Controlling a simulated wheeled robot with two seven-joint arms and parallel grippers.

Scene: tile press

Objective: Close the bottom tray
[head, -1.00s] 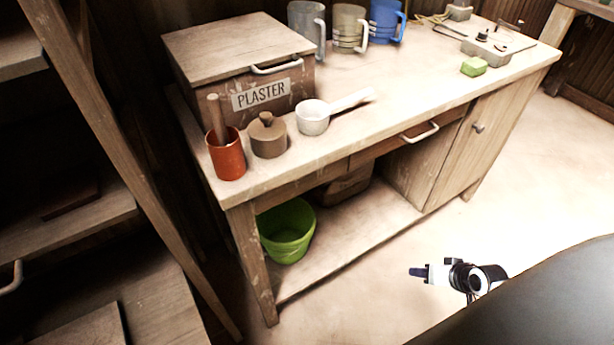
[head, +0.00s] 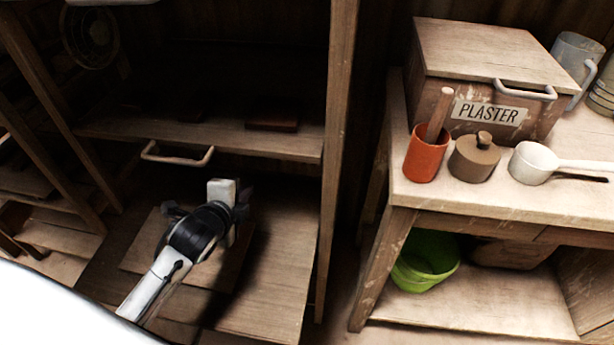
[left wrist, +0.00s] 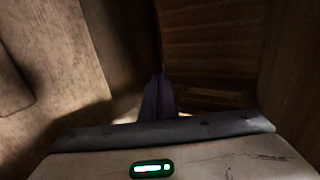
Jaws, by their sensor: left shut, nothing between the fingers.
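The bottom tray (head: 275,265) is a wide wooden board low in the rack and sticks out toward me. A flat square piece (head: 143,242) lies on it. My left gripper (head: 240,205) is above the tray, in front of the rack, and partly covers the flat piece. It is shut and empty. In the left wrist view its dark closed fingers (left wrist: 160,98) point at wooden surfaces; whether they touch wood I cannot tell. The tray's front edge is partly hidden by my arm. My right gripper is out of view.
Above is a shelf or tray with a pale handle (head: 177,155) and a dark flat block (head: 272,116). A rack post (head: 336,150) stands at the right. Beyond it is a bench (head: 450,200) with a plaster box (head: 490,65), and a green bucket (head: 426,262) below.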

